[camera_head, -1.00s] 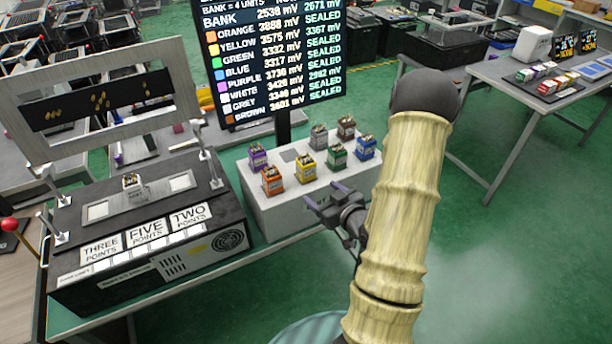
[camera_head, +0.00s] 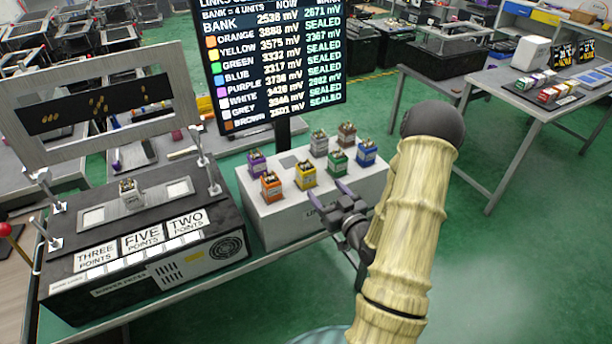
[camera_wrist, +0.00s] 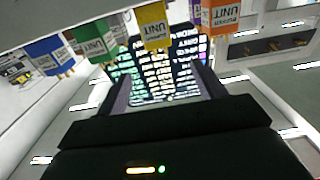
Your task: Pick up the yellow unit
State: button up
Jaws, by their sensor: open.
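The yellow unit (camera_head: 306,175) is a small upright box with a pale label and metal posts on top. It stands in the front row on a white block, between the orange unit (camera_head: 271,187) and the green unit (camera_head: 337,161). My gripper (camera_head: 327,190) is open and empty, just in front and to the right of the yellow unit, apart from it. The wrist view looks upside down; there the yellow unit (camera_wrist: 153,27) hangs at the top, roughly centred beyond the open fingers (camera_wrist: 160,85).
The white block (camera_head: 285,230) also carries purple (camera_head: 257,163), grey (camera_head: 319,143), brown (camera_head: 346,134) and blue (camera_head: 367,152) units close by. A readings screen (camera_head: 275,60) stands behind. A black-topped console (camera_head: 150,245) with a raised frame is at left.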

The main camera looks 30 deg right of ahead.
aim_at(308, 168)
jog(key=w+p, duration=0.1)
jog(key=w, duration=0.6)
jog(key=shift+w+p, duration=0.3)
jog(key=shift+p, duration=0.1)
jog(key=shift+w+r+p, duration=0.15)
jog(key=shift+w+p, duration=0.15)
jog(key=shift+w, duration=0.05)
jog(key=w+p, duration=0.1)
jog(key=w, duration=0.2)
jog(key=shift+w+a, duration=0.15)
jog(key=shift+w, duration=0.6)
jog(key=shift+c, duration=0.4)
jog(key=c, duration=1.1)
